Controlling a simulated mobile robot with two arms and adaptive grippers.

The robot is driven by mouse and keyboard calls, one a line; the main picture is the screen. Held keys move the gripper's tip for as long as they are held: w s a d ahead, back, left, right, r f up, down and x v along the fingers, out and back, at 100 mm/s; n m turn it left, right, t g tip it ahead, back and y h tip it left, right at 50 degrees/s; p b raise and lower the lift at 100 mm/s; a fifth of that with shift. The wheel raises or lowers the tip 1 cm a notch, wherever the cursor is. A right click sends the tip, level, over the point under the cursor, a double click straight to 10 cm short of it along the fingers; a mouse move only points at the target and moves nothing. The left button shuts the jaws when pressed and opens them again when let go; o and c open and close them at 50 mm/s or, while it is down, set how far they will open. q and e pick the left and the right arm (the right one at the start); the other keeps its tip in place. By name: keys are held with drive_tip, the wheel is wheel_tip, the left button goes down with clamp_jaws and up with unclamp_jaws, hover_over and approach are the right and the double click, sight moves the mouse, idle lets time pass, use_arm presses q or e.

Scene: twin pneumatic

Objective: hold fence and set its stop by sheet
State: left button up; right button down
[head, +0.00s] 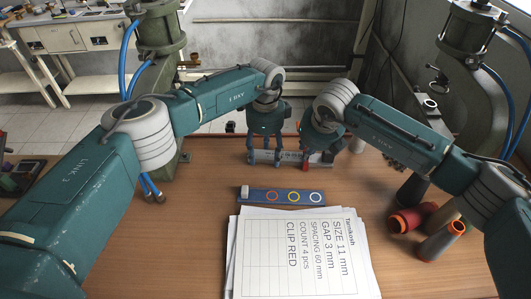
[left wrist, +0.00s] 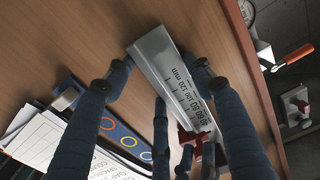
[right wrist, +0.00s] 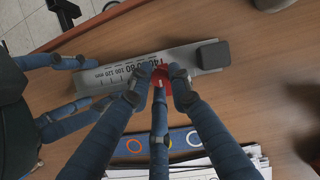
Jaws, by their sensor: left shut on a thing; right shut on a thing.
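The fence is a silver bar (head: 291,156) with a millimetre scale, lying near the far edge of the table. My left gripper (head: 264,156) is shut across the fence's left part; in the left wrist view its fingers flank the bar (left wrist: 158,55). The red stop (right wrist: 159,74) sits on the fence near the 40 end of the scale; its exact reading is hidden. My right gripper (right wrist: 157,86) is shut on this stop. The printed sheet (head: 293,258) lies on the front of the table and reads size 11 mm, gap 3 mm, spacing 60 mm, count 4 pcs, clip red.
A dark block (right wrist: 213,54) sits at the fence's end. Red and grey cylinders (head: 407,220) stand or lie at the right. A dark tray (head: 22,175) is at the left.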

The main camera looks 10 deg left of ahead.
sight(295, 160)
use_arm(q)
drive_tip(key=shift+s+d+f, duration=0.1)
drive_tip(key=shift+s+d, duration=0.05)
drive_tip(key=shift+d, duration=0.05)
use_arm(e)
drive_tip(key=shift+w+a+r, duration=0.1)
drive_tip(key=shift+a+r, duration=0.1)
drive_tip(key=shift+a, duration=1.45)
drive_tip(key=shift+w, duration=0.1)
drive_tip(key=c, duration=1.5)
unclamp_jaws()
drive_tip(key=shift+o, duration=0.7)
use_arm(q)
drive_tip(key=shift+a, duration=0.1)
use_arm(e)
drive_tip(key=shift+s, duration=0.2)
